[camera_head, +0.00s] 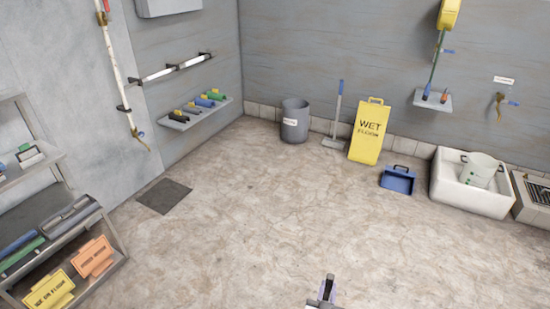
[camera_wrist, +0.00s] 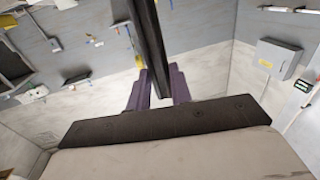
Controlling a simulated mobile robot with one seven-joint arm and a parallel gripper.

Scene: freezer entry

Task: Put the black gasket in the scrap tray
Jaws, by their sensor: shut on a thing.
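My gripper (camera_wrist: 160,90) has purple fingers and is shut on the black gasket (camera_wrist: 148,35), a long dark strip. In the wrist view the strip runs up from between the fingers to the top edge. In the head view only the tip of my gripper (camera_head: 326,291) shows at the bottom edge, over bare floor, with a small dark piece at it. I cannot tell for sure which thing is the scrap tray. A blue open container (camera_head: 398,180) with a dark handle sits on the floor at the right.
A yellow wet-floor sign (camera_head: 368,132), a grey bin (camera_head: 295,121) and a white basin (camera_head: 465,200) holding a bucket line the back wall. A metal rack (camera_head: 112,246) stands at the left. A dark mat (camera_head: 164,196) lies nearby. The middle floor is clear.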

